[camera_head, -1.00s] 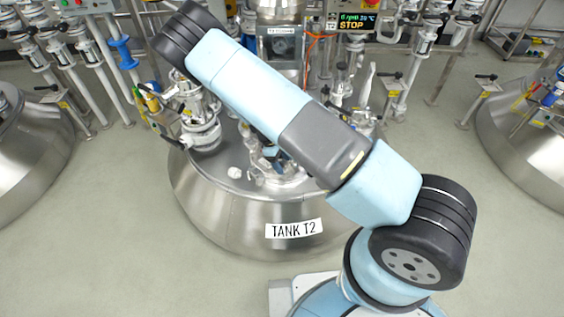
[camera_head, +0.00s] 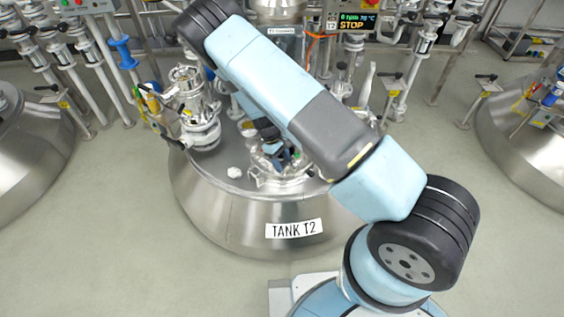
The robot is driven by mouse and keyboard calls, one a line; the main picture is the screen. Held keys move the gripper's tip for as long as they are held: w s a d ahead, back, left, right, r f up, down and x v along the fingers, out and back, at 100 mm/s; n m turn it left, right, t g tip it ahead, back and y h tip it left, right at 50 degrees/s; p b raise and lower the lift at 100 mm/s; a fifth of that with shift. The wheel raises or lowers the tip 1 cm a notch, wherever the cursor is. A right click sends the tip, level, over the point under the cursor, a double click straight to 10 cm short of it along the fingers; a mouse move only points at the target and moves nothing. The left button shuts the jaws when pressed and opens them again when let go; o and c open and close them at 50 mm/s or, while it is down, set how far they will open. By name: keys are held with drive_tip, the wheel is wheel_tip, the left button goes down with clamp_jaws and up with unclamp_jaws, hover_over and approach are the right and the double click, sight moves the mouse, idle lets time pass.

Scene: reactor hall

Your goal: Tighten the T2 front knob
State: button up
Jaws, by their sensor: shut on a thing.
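Tank T2 (camera_head: 225,215) is a shiny steel vessel with a "TANK T2" label on its front. A round hatch (camera_head: 262,182) with clamps around its rim sits on the tank top. My gripper (camera_head: 284,160) is small and dark at the hatch, partly behind my arm. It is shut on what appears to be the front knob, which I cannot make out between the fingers. My light blue and grey arm crosses above the tank and hides the right part of the hatch.
A white knob-like piece (camera_head: 234,172) lies left of the hatch. A tall steel valve fitting (camera_head: 200,125) stands at the tank's left. A display (camera_head: 357,22) reading STOP hangs behind. Other tanks stand at both sides, with clear floor between.

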idle(0.3)
drive_tip(key=o, duration=1.1)
drive_tip(key=shift+c, duration=0.2)
drive_tip(key=v, duration=1.3)
drive_tip(key=shift+w+r, duration=0.25)
drive_tip(key=shift+r, duration=0.05)
drive_tip(key=shift+a, duration=0.1)
